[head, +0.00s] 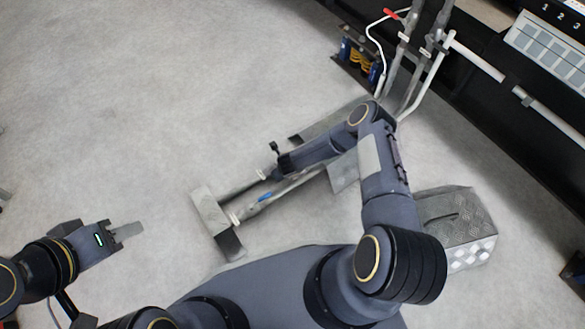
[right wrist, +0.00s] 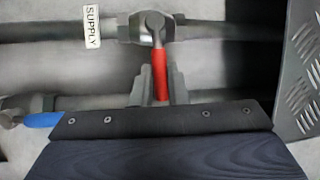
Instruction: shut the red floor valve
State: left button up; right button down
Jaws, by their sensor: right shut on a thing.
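In the right wrist view, the red valve handle (right wrist: 160,76) extends from the valve body (right wrist: 150,27) on the upper pipe, crosswise to that pipe. My right gripper (right wrist: 159,88) is shut on the handle, with a finger on each side. In the head view, my right forearm reaches over the floor pipes and hides the red handle. A white SUPPLY tag (right wrist: 91,27) sits on the upper pipe. My left gripper (head: 128,231) is over bare floor at lower left, holding nothing visible; its finger gap cannot be made out.
A blue handle (head: 265,197) is on the lower pipe, close to my right gripper; it also shows in the right wrist view (right wrist: 44,120). A grey end bracket (head: 210,212) holds the pipes. A checker-plate step (head: 462,225) stands at right. The left floor is clear.

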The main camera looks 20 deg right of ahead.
jog(key=shift+s+a+m, duration=0.1)
jog(key=shift+a+m, duration=0.15)
jog(key=shift+m, duration=0.25)
jog(key=c, duration=1.4)
grip_release()
jog(key=p+v, duration=0.3)
jog(key=v, duration=0.4)
jog(key=shift+a+r+p, duration=0.2)
jog(key=shift+r+p, duration=0.2)
jog(key=shift+s, duration=0.1)
